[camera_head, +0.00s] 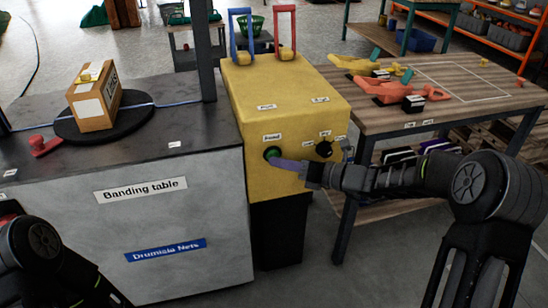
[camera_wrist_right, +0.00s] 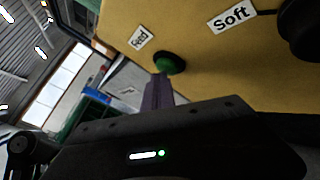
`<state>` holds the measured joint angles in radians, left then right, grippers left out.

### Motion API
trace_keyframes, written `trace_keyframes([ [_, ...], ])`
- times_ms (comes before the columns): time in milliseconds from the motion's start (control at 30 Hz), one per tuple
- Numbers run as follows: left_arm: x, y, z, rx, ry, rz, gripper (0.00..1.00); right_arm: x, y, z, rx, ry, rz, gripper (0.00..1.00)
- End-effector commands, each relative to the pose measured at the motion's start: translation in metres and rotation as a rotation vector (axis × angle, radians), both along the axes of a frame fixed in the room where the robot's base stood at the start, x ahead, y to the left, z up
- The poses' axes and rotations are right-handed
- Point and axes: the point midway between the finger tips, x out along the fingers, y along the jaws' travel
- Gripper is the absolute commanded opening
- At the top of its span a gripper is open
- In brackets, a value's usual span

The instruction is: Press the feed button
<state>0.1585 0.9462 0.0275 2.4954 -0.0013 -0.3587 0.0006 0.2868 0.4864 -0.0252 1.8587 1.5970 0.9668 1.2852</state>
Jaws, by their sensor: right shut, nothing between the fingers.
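The green feed button (camera_head: 271,153) sits on the front of the yellow machine (camera_head: 300,112), with a small label above it. It also shows in the wrist view as a green dome in a dark ring (camera_wrist_right: 170,63). My right gripper (camera_head: 280,162) is shut and empty, its purplish fingers pointing at the button from the right. In the wrist view the fingertips (camera_wrist_right: 161,78) overlap the button's lower edge; I cannot tell whether they touch it. My left arm shows at the lower left, but its gripper is out of view.
A black knob (camera_head: 324,149) is right of the button, near my right wrist. The grey banding table (camera_head: 215,185) stands left, with a cardboard box (camera_head: 95,96) on a black turntable. A wooden table (camera_head: 450,105) with orange tools stands right. Blue and red handles top the machine.

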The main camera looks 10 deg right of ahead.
Motion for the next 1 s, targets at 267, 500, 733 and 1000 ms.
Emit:
trace_keyframes([
  [267,0.0,0.0,0.003,0.0,0.0,0.0,0.56,-0.014,-0.001,0.001,0.001,0.0,-0.001,0.0],
  [500,0.0,0.0,0.003,0.0,0.0,0.0,0.56,-0.016,-0.001,0.0,0.001,-0.001,-0.001,0.0],
  [733,0.0,0.0,0.003,0.0,0.0,0.0,0.56,-0.018,-0.001,0.0,0.001,0.001,0.0,0.0],
  [1000,0.0,0.0,0.007,0.0,0.0,0.0,0.56,-0.04,-0.003,0.001,0.001,0.003,-0.001,0.0],
])
